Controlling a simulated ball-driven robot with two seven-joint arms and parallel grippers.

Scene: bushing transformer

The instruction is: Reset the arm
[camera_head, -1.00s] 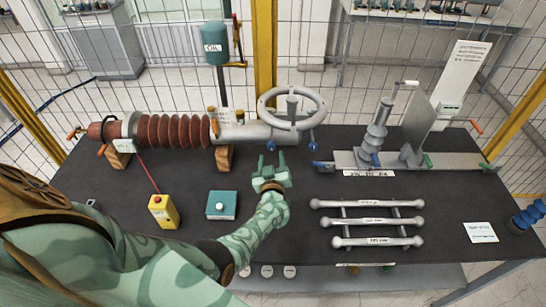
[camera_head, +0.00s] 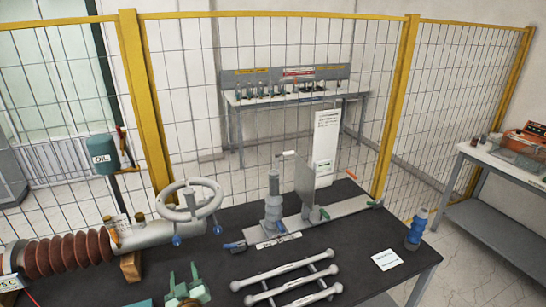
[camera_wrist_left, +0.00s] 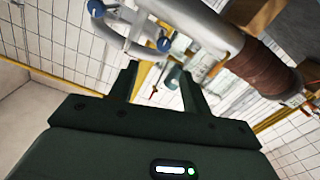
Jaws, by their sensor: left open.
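My left gripper (camera_head: 184,284) is at the bottom edge of the head view, over the dark table (camera_head: 365,235), its two green fingers apart and empty. It is in front of the brown ribbed bushing (camera_head: 75,253) with its grey handwheel (camera_head: 188,200). In the left wrist view the open fingers (camera_wrist_left: 160,85) point toward the bushing (camera_wrist_left: 265,70), apart from it. Most of my left arm is out of the head view. My right gripper is not in view.
Three grey bars (camera_head: 285,270) lie to the right of my gripper. A grey insulator fixture (camera_head: 272,205) stands behind them, and a blue ribbed part (camera_head: 416,230) is at the table's right end. A yellow-framed mesh fence (camera_head: 395,110) closes the back. A side table (camera_head: 505,180) stands at right.

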